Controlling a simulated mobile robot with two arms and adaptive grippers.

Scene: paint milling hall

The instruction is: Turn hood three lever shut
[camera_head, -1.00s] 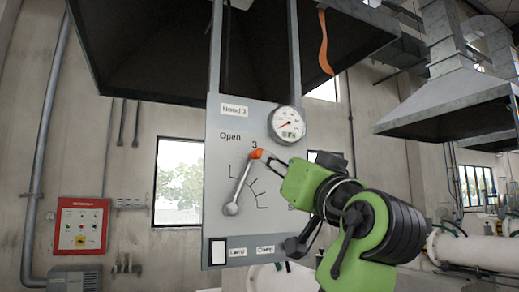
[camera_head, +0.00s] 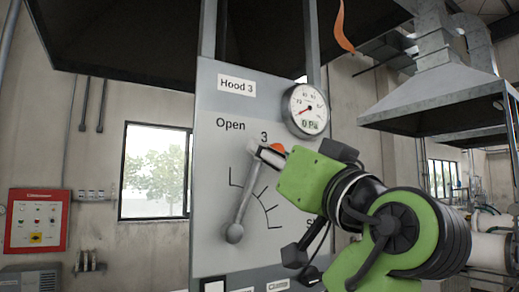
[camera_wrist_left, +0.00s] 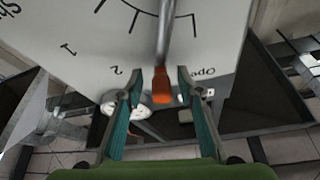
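The hood three lever (camera_head: 244,208) is a grey bar with a round pivot and an orange tip (camera_head: 278,148), on a grey panel (camera_head: 215,155) labelled "Hood 3". It points up and slightly right, near the "3" and right of the word "Open". My left gripper (camera_head: 265,154) is at the lever's upper end, partly covering the orange tip. In the left wrist view, the open fingers (camera_wrist_left: 162,106) stand either side of the orange tip (camera_wrist_left: 162,88), with gaps showing on both sides. The right part of the scale is hidden behind my arm. My right gripper is not in view.
A round pressure gauge (camera_head: 306,110) sits on the panel's upper right, close above my gripper. The dark hood (camera_head: 120,40) overhangs the panel. A red control box (camera_head: 37,220) is on the wall at left. The space left of the panel is free.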

